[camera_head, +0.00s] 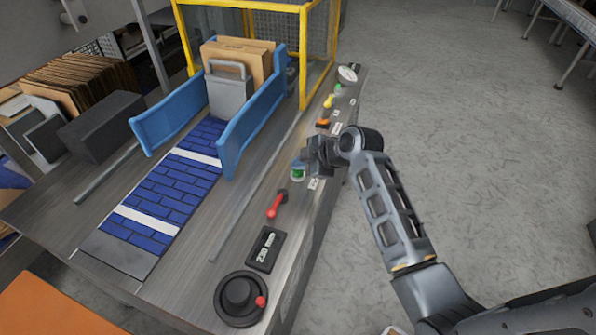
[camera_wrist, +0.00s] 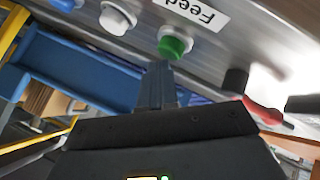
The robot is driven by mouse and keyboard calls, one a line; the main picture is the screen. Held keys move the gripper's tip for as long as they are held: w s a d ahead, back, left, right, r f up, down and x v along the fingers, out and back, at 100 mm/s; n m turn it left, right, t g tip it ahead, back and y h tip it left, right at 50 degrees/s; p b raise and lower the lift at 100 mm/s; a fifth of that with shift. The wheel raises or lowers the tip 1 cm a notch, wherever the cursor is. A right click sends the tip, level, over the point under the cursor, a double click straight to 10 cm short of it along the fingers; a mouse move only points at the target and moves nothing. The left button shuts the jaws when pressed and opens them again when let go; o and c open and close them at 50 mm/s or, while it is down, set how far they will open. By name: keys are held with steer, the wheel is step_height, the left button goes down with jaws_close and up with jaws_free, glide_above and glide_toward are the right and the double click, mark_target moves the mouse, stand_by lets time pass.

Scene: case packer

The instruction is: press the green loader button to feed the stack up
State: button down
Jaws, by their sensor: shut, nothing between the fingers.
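The green button (camera_head: 298,174) sits in a pale collar on the machine's metal side ledge, partly covered by my gripper in the head view. It also shows in the wrist view (camera_wrist: 175,44), beside a white label beginning "Feed" (camera_wrist: 190,11). My gripper (camera_head: 309,158) is shut and empty, with its fingertips close to the button. In the wrist view the closed fingers (camera_wrist: 158,70) end just below the button in the picture. I cannot tell whether they touch it. A stack of brown cardboard (camera_head: 85,75) stands at the left.
A red lever (camera_head: 277,204), a display (camera_head: 265,248) and a black knob (camera_head: 238,293) lie nearer on the ledge. An orange button (camera_head: 322,124) and a gauge (camera_head: 347,74) lie farther along. Blue guides (camera_head: 255,115) flank the conveyor (camera_head: 165,190). Open floor lies right.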

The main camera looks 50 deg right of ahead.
mark_target(301, 173)
steer(key=shift+f+b, duration=0.35)
steer(key=shift+f, duration=0.1)
stand_by(0.7)
steer(key=shift+r, duration=0.15)
steer(key=shift+r+p, duration=0.7)
steer(key=shift+r, duration=0.1)
step_height(301, 173, up, 5)
steer(key=p, duration=0.4)
stand_by(0.3)
steer(key=shift+f, duration=0.1)
stand_by(0.7)
